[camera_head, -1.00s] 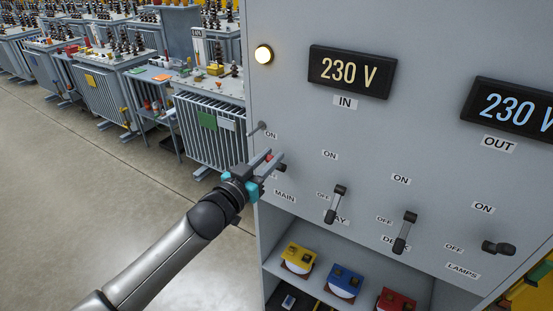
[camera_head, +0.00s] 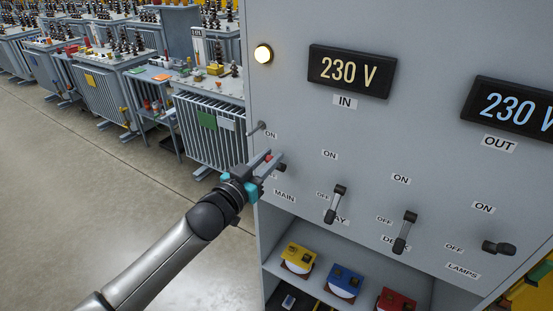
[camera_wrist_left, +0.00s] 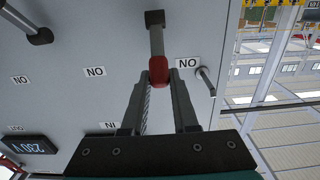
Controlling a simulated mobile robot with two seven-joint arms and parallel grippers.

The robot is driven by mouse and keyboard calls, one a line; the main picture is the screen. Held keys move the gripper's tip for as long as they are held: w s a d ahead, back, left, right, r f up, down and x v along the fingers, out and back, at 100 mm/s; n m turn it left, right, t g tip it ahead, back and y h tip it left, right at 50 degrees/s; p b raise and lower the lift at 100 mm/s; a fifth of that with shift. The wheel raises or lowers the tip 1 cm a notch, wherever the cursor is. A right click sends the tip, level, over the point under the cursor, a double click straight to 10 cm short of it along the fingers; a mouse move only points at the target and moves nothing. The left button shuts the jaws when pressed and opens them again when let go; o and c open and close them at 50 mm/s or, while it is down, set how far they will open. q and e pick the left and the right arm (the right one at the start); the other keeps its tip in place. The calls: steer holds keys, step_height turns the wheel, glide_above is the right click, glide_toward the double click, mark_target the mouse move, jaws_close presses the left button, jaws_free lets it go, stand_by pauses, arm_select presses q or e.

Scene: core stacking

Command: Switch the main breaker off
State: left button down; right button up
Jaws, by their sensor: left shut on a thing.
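The main breaker is a grey lever with a red grip (camera_wrist_left: 160,72) on the cabinet front, above the MAIN label (camera_head: 284,196). In the left wrist view its dark pivot (camera_wrist_left: 155,18) shows beyond the fingers. My left gripper (camera_wrist_left: 161,80) is shut on the red grip, one finger on each side. In the head view my left gripper (camera_head: 267,163) covers most of the lever, and only a bit of red shows. The ON label (camera_head: 271,135) is just above the gripper. My right gripper is not in view.
A grey peg (camera_head: 258,129) sticks out close to the gripper. Other levers (camera_head: 336,204) (camera_head: 405,232) (camera_head: 498,249) stand to the right. The IN display (camera_head: 351,71) reads 230 V, and a round lamp (camera_head: 263,54) is lit. Open floor (camera_head: 90,190) lies left.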

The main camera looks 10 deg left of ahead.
arm_select(q)
steer(key=shift+s+a+f, duration=0.2)
steer(key=shift+s+f, duration=0.5)
steer(key=shift+f, duration=0.3)
steer(key=shift+s+a+f+b, duration=0.1)
steer(key=shift+s+f+b, duration=0.15)
steer(key=shift+f+b, duration=0.25)
steer(key=shift+s+a+f+b, duration=0.1)
steer(key=shift+s+f+b, duration=0.15)
steer(key=shift+f, duration=0.35)
steer(key=shift+s+f+b, duration=0.2)
steer(key=shift+f+b, duration=0.55)
steer(key=shift+f, duration=0.35)
